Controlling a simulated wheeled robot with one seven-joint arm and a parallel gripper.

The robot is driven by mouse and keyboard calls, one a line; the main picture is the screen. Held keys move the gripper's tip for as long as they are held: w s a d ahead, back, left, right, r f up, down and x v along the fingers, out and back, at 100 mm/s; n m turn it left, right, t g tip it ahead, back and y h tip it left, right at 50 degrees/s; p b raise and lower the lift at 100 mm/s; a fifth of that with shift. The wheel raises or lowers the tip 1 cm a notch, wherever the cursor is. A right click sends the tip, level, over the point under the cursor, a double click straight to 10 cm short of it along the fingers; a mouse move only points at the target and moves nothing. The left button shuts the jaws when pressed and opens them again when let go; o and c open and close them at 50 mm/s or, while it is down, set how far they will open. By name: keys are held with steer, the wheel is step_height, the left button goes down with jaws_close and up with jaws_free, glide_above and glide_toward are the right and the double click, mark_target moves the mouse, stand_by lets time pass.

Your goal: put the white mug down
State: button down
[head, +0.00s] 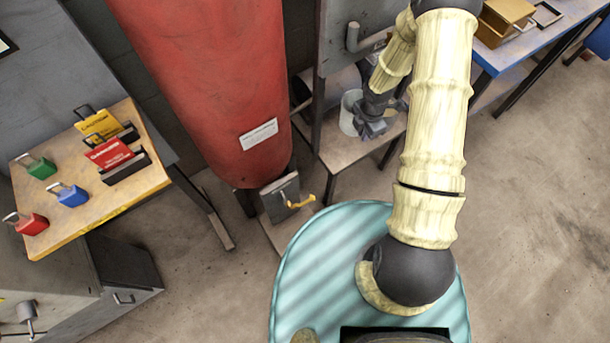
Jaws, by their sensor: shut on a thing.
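The white mug (347,113) is in the middle of the head view, just left of my gripper (368,128). It looks upright, over or on a small brown bench top beside a grey panel. My gripper is shut on the mug's right side. The fingers and the wrist cover part of the mug. I cannot tell whether the mug's base touches the bench top (345,154).
A large red tank (215,80) stands left of the bench. A wooden table (135,198) at the left holds padlocks and red and yellow tags. A blue table (530,45) with a brown box (503,20) stands at the upper right. The floor at the right is clear.

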steer(key=r+m, duration=0.3)
steer(key=m, duration=0.1)
steer(key=r+m, duration=0.4)
steer(key=m, duration=0.1)
steer(key=shift+s+d+r, duration=0.1)
steer(key=shift+d+r, duration=0.1)
steer(key=shift+r, duration=0.1)
step_height(320, 180, up, 6)
steer(key=s+m, duration=0.1)
steer(key=m, duration=0.8)
steer(key=shift+s+a, duration=0.35)
steer(key=shift+r, duration=0.1)
